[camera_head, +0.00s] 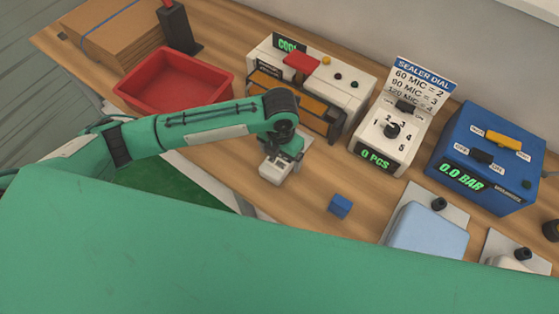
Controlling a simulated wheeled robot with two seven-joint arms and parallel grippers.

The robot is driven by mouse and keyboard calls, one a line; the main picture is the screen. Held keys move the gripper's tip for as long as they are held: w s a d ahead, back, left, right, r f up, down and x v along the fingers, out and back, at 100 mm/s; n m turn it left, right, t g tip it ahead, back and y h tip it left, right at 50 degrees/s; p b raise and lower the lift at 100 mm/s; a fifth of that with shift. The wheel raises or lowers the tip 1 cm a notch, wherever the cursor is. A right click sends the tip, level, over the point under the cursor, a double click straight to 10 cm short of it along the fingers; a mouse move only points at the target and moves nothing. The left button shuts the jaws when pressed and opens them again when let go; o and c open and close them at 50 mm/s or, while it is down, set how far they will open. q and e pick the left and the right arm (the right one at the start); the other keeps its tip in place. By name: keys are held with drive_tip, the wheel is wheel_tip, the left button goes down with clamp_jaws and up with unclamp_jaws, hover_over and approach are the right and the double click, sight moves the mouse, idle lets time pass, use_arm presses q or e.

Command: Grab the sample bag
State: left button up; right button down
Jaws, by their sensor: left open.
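My left gripper (277,174) hangs over the wooden table, in front of the white sealer, and points down. Its jaws are open, but its fingertips are hard to make out. A light blue padded item (428,236) lies at the lower right by a black knob, partly hidden by my green body part. A whitish item (517,263) lies beside it. Neither is clearly a sample bag. My right gripper is not in view.
The sealer (350,95) stands behind the gripper, a dial box (385,140) and blue pressure box (490,155) to its right. A red tray (175,85) and cardboard (120,35) are at left. A small blue cube (340,206) sits on the table (235,185).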

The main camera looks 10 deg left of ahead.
sight(279, 160)
use_arm(q)
drive_tip(key=shift+a+f+p, duration=0.1)
drive_tip(key=shift+f+p, duration=0.25)
drive_tip(key=shift+f, duration=1.5)
drive_tip(key=c, duration=1.1)
drive_tip(key=shift+r, duration=0.15)
